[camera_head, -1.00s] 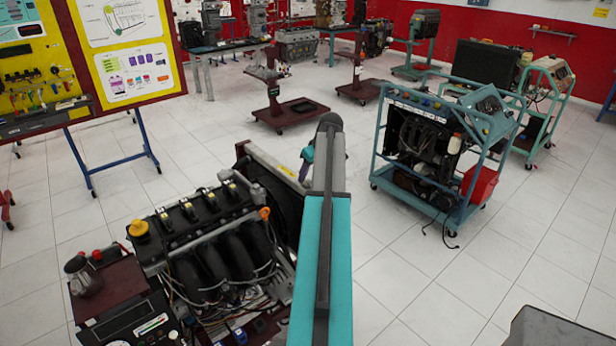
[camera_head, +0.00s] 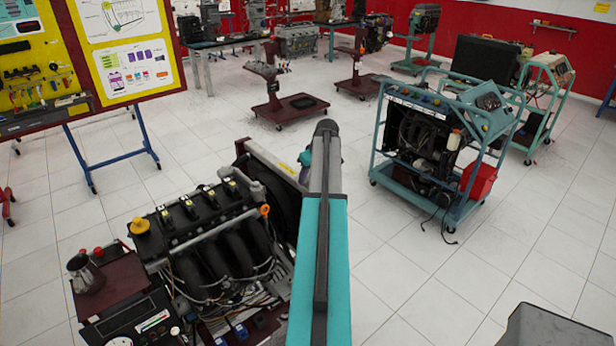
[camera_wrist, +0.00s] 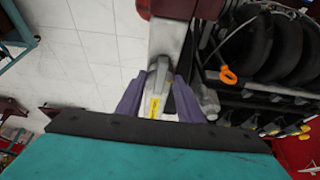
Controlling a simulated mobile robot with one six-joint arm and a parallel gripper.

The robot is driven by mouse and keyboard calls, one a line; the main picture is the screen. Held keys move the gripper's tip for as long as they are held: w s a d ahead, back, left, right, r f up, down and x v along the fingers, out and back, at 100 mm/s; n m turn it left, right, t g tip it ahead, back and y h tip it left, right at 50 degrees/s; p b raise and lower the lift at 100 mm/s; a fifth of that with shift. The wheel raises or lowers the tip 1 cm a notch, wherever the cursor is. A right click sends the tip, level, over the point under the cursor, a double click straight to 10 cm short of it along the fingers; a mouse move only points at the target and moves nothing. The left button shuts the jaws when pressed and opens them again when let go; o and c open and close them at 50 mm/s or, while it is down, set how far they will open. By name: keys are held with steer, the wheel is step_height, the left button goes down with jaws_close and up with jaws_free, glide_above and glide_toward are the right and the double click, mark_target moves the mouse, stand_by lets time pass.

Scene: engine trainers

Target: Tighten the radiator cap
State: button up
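The radiator (camera_head: 262,158) stands upright at the front of the engine (camera_head: 215,235), left of my arm in the head view. In the wrist view its pale top edge with a yellow label (camera_wrist: 155,107) runs between my gripper's two purple fingers. My gripper (camera_wrist: 158,92) is open, with one finger on each side of that strip. A grey raised part (camera_wrist: 160,75) lies between the fingers; I cannot tell whether it is the radiator cap. No cap shows clearly, and I cannot tell whether the fingers touch anything. In the head view my arm hides most of the gripper.
A yellow cap (camera_head: 139,226) sits on the engine's left end. An orange ring handle (camera_wrist: 228,75) is near the gripper's right side. A blue engine cart (camera_head: 440,150) stands to the right. Clear tiled floor (camera_head: 400,285) lies between it and my arm.

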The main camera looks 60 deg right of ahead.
steer(key=shift+a+f+m+b, duration=0.1)
steer(key=shift+m+b, duration=0.3)
steer(key=shift+b, duration=0.05)
steer(key=shift+c, duration=0.3)
steer(key=shift+m+g+h+b, duration=0.4)
steer(key=shift+m+h+b, duration=0.1)
steer(key=shift+m+b, duration=0.5)
steer(key=m+g+h+b, duration=0.1)
steer(key=m+b, duration=0.1)
steer(key=m, duration=0.3)
steer(key=shift+w+a+b, duration=0.15)
steer(key=shift+b, duration=0.25)
steer(key=m+g+b, duration=0.1)
steer(key=m, duration=0.2)
steer(key=m+g+h+b, duration=0.1)
steer(key=m, duration=0.2)
steer(key=shift+w+b, duration=0.2)
steer(key=shift+b, duration=0.1)
steer(key=shift+m+g+b, duration=0.9)
steer(key=shift+m+g, duration=0.1)
steer(key=shift+m, duration=1.1)
steer(key=o, duration=1.1)
steer(key=shift+c, duration=0.2)
steer(key=shift+w+r, duration=0.1)
steer(key=shift+r, duration=0.1)
